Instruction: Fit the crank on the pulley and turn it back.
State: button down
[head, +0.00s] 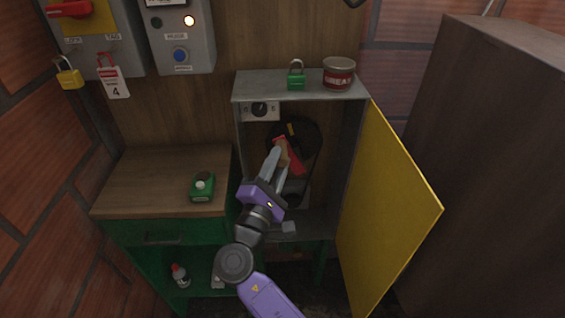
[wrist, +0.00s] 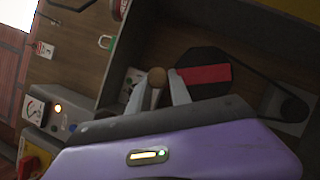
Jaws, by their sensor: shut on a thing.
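My gripper (head: 279,157) reaches into the open cabinet and is shut on the wooden handle of the crank. The handle (wrist: 156,77) shows between the two fingers in the wrist view. The crank's red arm (head: 296,163) lies in front of the black pulley (head: 304,133), and the red arm also crosses the pulley in the wrist view (wrist: 207,74). I cannot tell whether the crank is seated on the pulley's shaft. The gripper hides part of the pulley.
The grey cabinet (head: 240,135) has its yellow door (head: 388,195) swung open to the right. A green padlock (head: 296,76) and a red tin (head: 339,73) stand on top. A wooden-topped bench (head: 150,180) holds a green box (head: 203,187). A belt runs to a smaller wheel (wrist: 293,107).

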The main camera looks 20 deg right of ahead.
dwell(0.4)
jog(key=shift+w+a+f+n+t+b, duration=0.15)
jog(key=shift+a+f+n+t+b, duration=0.2)
jog(key=shift+n, duration=0.25)
jog(key=shift+w+a+f+n+t+b, duration=0.15)
jog(key=shift+a+n+b, duration=0.1)
jog(key=shift+a+n, duration=0.25)
jog(key=shift+d, duration=0.1)
jog(key=shift+w+a+f+n+t+y+b, duration=0.1)
jog(key=shift+a+f+n+t+y+b, duration=0.35)
jog(key=shift+n, duration=0.75)
jog(key=shift+a+f, duration=0.1)
jog(key=shift+f, duration=0.1)
jog(key=shift+f, duration=0.1)
